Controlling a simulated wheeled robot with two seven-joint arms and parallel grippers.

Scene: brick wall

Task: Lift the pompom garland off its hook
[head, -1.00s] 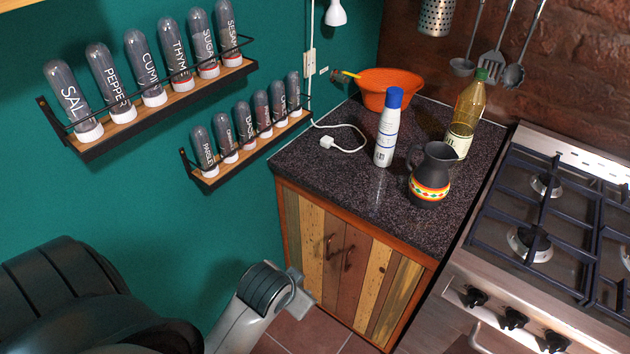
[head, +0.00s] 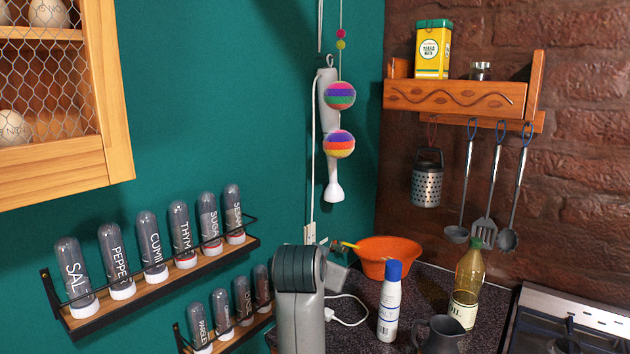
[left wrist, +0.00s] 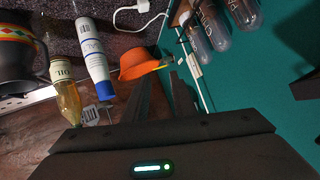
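The pompom garland (head: 338,144) hangs on a thin string against the teal wall in the head view, with two striped, multicoloured balls and small pink and yellow-green beads above them. The string leaves the top of the frame, so its hook is not visible. My left arm rises at the bottom centre, below the garland and apart from it; its fingers are hidden in the head view. In the left wrist view my left gripper (left wrist: 166,85) shows two dark fingers with a gap between them and nothing held. The garland is not in that view. My right gripper is not in view.
A grey hand blender (head: 328,115) hangs directly behind the garland. Spice racks (head: 150,295) and a wire-fronted cabinet (head: 120,120) are to the left. An orange bowl (head: 395,250), a white-and-blue bottle (head: 389,315) and an oil bottle (head: 468,285) stand on the counter. Bare wall lies left of the garland.

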